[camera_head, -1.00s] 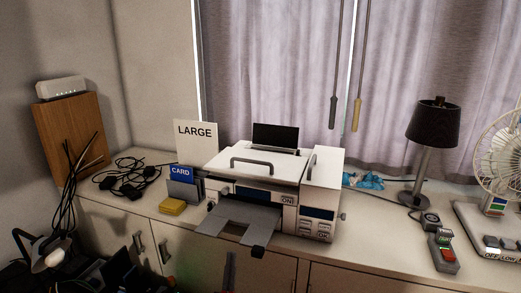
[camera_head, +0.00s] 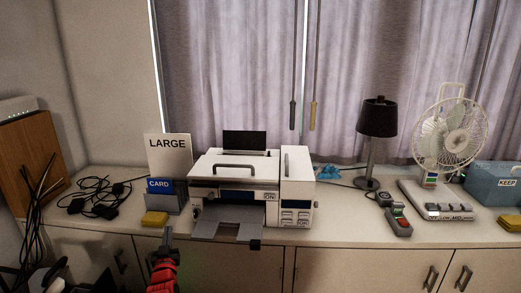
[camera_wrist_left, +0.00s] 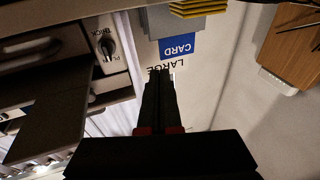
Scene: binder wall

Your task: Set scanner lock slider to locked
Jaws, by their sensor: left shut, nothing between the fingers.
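The white printer-scanner (camera_head: 232,168) stands on the counter, with a grey handle on its lid and a grey tray (camera_head: 228,229) sticking out in front. I cannot pick out the lock slider. In the left wrist view, which is upside down, the machine's side shows at left with a dial (camera_wrist_left: 105,48) lettered THICK. My left gripper (camera_head: 168,232) is shut and empty, low in front of the counter, left of the tray and apart from the machine. Its closed black fingers also show in the left wrist view (camera_wrist_left: 160,74). My right gripper is not in view.
A blue CARD holder (camera_head: 160,185), a yellow pad (camera_head: 155,218) and a LARGE sign (camera_head: 169,150) stand left of the machine. Black cables (camera_head: 92,195) lie farther left. A lamp (camera_head: 377,118), remote-like box (camera_head: 398,223) and fan (camera_head: 448,135) stand right.

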